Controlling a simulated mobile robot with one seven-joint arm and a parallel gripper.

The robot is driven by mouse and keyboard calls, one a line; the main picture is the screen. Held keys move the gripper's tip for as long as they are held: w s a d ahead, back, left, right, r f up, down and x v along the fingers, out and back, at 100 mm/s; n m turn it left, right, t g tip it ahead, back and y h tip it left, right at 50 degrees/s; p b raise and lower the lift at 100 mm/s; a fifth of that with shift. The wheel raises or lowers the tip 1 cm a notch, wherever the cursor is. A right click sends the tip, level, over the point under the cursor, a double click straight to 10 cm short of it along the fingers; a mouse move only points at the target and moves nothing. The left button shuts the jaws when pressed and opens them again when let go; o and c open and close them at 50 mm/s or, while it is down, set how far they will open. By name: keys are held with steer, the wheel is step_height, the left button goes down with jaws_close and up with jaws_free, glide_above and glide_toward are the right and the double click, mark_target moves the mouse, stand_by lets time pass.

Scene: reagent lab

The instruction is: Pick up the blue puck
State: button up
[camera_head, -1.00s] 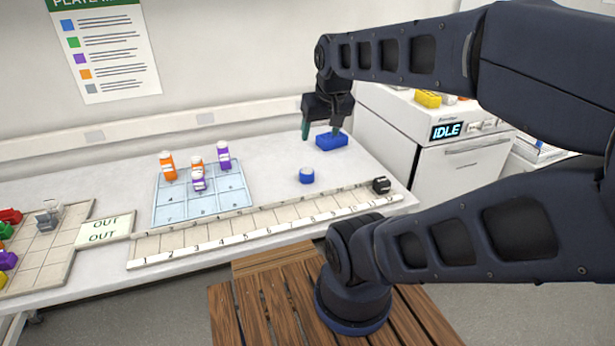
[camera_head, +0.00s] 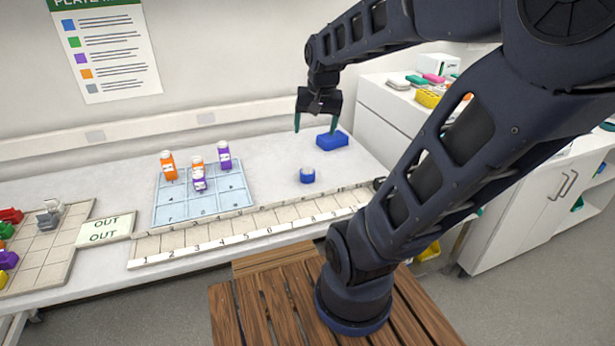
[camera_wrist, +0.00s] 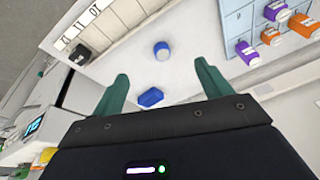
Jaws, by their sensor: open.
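The blue puck (camera_head: 307,175), a short cylinder with a pale top, stands on the white bench between the blue grid mat and the blue box. It also shows in the wrist view (camera_wrist: 161,49), above and between the two green fingertips. My gripper (camera_head: 316,128) is open and empty, with its fingers pointing down, above and behind the puck and apart from it. In the wrist view my gripper (camera_wrist: 160,82) has its fingers spread wide with nothing between them but bench and, lower down, the blue box.
A blue box (camera_head: 332,140) lies right of and behind the puck. Orange and purple bottles (camera_head: 197,172) stand on the blue grid mat (camera_head: 171,209) to the left. A numbered strip (camera_head: 255,227) runs along the bench front. The bench around the puck is clear.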

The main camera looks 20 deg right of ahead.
steer(key=w+d+f+m+g, duration=0.2)
steer(key=w+f+m, duration=0.4)
steer(key=w, duration=0.4)
steer(key=m+g, duration=0.2)
steer(key=m, duration=0.3)
glide_above(308, 170)
steer(key=f, duration=1)
steer(key=shift+s+a+f, duration=0.15)
steer(key=shift+a+f, duration=0.05)
steer(key=shift+f, duration=0.15)
steer(key=shift+d+f, duration=0.15)
steer(key=shift+f, duration=4.8)
steer(key=c, duration=1.1)
